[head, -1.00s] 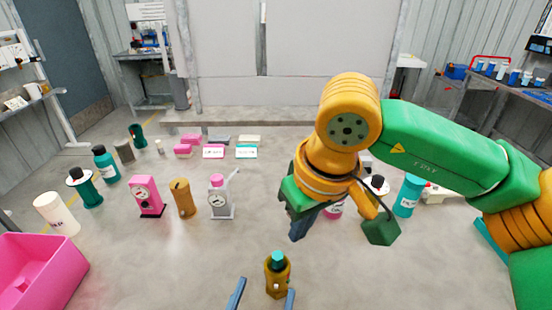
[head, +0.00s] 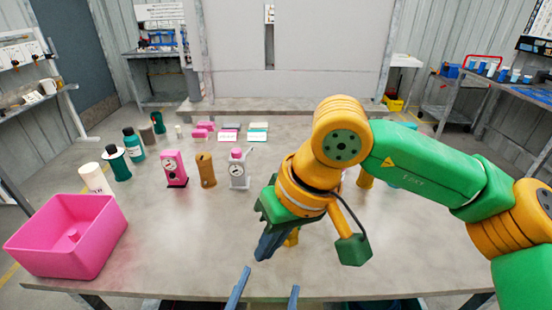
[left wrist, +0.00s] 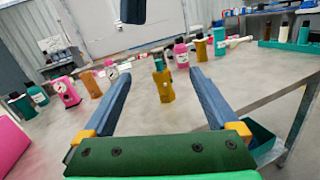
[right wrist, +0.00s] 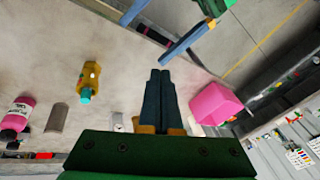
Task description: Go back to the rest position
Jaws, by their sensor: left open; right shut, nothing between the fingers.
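My left gripper (head: 270,278) is at the bottom centre of the head view, at the table's front edge. Its fingers are apart with nothing between them. My right gripper (head: 263,254) hangs over the front middle of the table, fingers together and empty; they also show shut in the right wrist view (right wrist: 160,75).
A pink bin (head: 108,214) stands at the table's front left. Teal bottles are behind. Bare tabletop (head: 170,240) lies front left.

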